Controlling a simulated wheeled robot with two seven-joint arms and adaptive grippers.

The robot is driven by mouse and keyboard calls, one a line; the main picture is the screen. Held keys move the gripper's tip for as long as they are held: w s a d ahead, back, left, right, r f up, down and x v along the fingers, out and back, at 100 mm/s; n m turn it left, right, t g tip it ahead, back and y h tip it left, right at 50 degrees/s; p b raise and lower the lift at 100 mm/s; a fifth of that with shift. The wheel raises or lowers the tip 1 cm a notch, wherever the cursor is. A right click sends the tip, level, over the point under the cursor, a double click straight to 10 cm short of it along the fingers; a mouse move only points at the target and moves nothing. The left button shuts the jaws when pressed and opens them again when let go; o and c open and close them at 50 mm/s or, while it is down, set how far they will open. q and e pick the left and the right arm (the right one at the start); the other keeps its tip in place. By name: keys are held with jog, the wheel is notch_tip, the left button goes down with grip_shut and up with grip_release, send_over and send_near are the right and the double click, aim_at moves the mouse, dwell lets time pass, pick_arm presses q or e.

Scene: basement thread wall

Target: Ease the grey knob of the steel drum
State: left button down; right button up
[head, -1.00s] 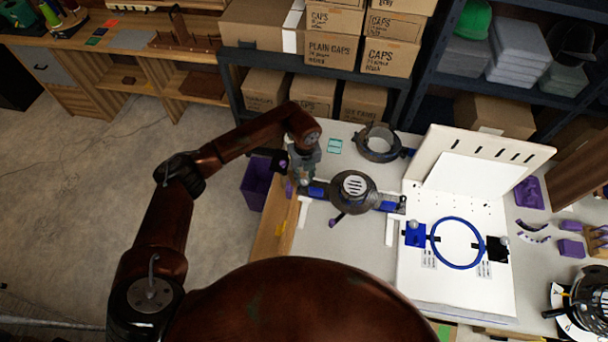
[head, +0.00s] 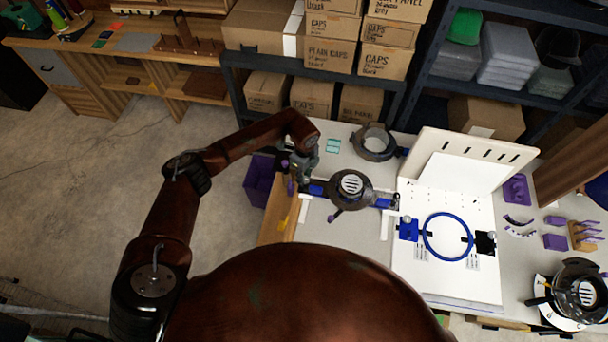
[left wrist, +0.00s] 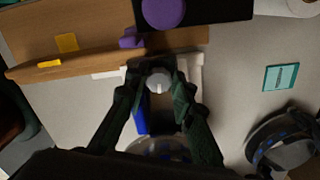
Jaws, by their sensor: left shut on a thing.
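The steel drum (head: 351,186) is a dark round body with a slotted pale top, seated on a blue and dark rail on the bench. Its near rim shows at the bottom of the left wrist view (left wrist: 158,146). The grey knob (left wrist: 158,80) is a small round knob with a pale pointer line, at the rail's left end. My left gripper (left wrist: 160,88) has its two dark fingers on either side of the knob, shut on it. In the head view my left gripper (head: 299,182) hides the knob. My right gripper is not in view.
A dark ring-shaped clamp (head: 374,143) and a teal card (head: 333,146) lie behind the drum. A white board with a blue hoop (head: 448,237) is to the right. A purple bin (head: 260,180) stands left of the bench. Boxes fill the shelf behind.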

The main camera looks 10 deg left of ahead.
pick_arm(q)
jog(key=shift+d, duration=0.1)
dwell(0.4)
jog(key=c, duration=1.6)
grip_release()
jog(key=shift+r, duration=0.1)
notch_tip(320, 180, up, 12)
jog(key=shift+f, duration=0.1)
